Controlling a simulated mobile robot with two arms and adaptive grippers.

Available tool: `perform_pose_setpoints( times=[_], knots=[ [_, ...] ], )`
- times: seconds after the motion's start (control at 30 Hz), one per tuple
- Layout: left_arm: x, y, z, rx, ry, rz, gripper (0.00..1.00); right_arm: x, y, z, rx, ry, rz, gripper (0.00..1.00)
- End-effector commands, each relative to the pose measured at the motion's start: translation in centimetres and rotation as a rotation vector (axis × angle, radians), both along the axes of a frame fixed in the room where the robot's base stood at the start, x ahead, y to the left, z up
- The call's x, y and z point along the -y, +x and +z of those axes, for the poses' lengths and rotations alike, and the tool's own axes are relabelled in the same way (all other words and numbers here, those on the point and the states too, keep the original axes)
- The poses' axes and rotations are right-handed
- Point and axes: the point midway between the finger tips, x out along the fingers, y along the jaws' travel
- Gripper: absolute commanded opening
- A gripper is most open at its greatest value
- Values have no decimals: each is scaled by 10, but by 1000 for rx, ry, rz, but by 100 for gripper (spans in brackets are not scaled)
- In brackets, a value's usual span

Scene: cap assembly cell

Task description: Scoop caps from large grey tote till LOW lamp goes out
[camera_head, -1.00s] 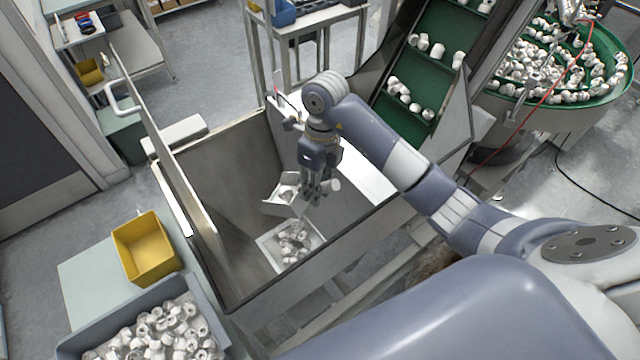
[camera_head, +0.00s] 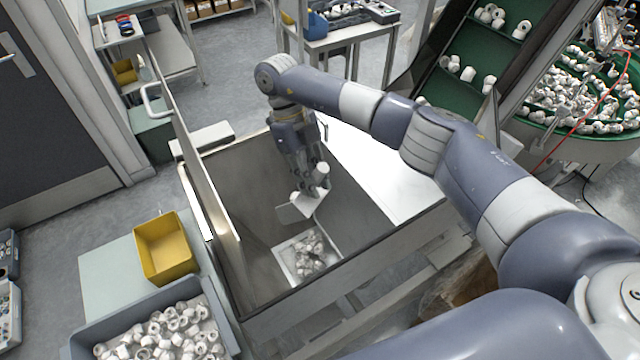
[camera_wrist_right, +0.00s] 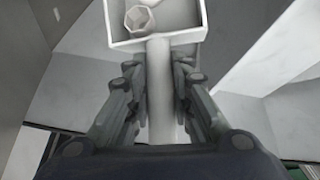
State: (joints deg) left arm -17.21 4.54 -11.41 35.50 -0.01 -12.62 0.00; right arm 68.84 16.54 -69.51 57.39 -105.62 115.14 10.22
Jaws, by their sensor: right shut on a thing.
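My right gripper (camera_head: 314,188) is shut on the handle of a white scoop (camera_head: 298,206), inside the grey metal hopper (camera_head: 245,170). The scoop hangs tilted above the hopper's bottom. White caps (camera_head: 310,255) lie at the hopper's bottom opening. The large grey tote (camera_head: 85,340) at lower left holds many white caps (camera_head: 170,335). I cannot make out a LOW lamp. My left gripper is not in view.
A yellow bin (camera_head: 165,250) stands on the pale bench behind the tote. The hopper's raised left panel (camera_head: 195,150) stands between bench and hopper. A green cleated conveyor (camera_head: 480,50) and a green bowl of caps (camera_head: 570,95) are at the right.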

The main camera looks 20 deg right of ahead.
Motion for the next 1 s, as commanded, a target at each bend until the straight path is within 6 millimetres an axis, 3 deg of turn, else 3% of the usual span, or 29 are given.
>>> perform_pose_setpoints(
  times=[0.37,1.0],
  knots=[
    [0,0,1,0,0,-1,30,-12,12,6,-88,-68,4,0],
    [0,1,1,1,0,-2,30,-13,18,11,-106,-91,-2,0]
  ],
)
